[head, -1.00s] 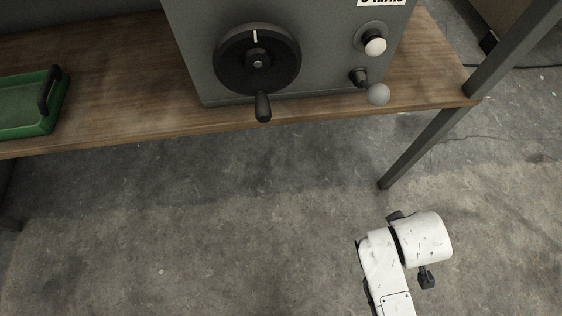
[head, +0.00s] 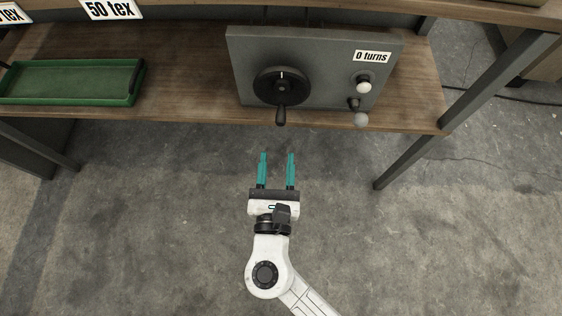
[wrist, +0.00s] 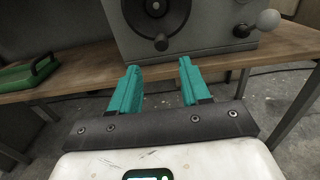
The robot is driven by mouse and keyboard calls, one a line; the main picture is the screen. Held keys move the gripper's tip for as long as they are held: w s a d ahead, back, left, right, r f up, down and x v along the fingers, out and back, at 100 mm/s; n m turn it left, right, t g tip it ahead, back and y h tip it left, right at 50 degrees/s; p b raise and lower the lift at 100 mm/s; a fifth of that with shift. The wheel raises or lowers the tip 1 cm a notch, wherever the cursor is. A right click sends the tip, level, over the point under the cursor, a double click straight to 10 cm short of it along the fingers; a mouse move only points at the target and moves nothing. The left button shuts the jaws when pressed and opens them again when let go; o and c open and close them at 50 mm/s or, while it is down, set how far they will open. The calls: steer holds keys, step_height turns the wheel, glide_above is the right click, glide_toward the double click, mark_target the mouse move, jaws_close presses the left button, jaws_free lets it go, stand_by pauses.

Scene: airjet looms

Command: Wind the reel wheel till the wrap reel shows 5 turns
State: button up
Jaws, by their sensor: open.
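The wrap reel (head: 320,82) is a grey box on the wooden bench, and its label (head: 372,57) reads "0 turns". Its black reel wheel (head: 281,86) has a white mark at the top and a dark crank handle (head: 281,116) hanging at the bottom. The wheel also shows at the top of the wrist view (wrist: 157,14), with its handle (wrist: 161,42). My gripper (head: 276,156) is open and empty, in front of the bench edge and short of the handle. Its teal fingers (wrist: 160,74) point toward the reel. Nothing is between them.
A white knob (head: 364,87) and a grey ball lever (head: 360,120) are on the box's right. A green tray (head: 70,83) lies on the bench at left. A metal bench leg (head: 408,161) stands at right. The concrete floor in front is clear.

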mark_target(280, 124)
steer(key=w, duration=0.3)
steer(key=w+b, duration=0.1)
steer(key=w, duration=0.2)
steer(key=w+b, duration=0.1)
steer(key=w, duration=0.2)
steer(key=shift+w+d+f, duration=0.1)
steer(key=shift+w+d, duration=0.15)
steer(key=shift+w, duration=0.15)
steer(key=shift+c, duration=0.3)
steer(key=c, duration=0.8)
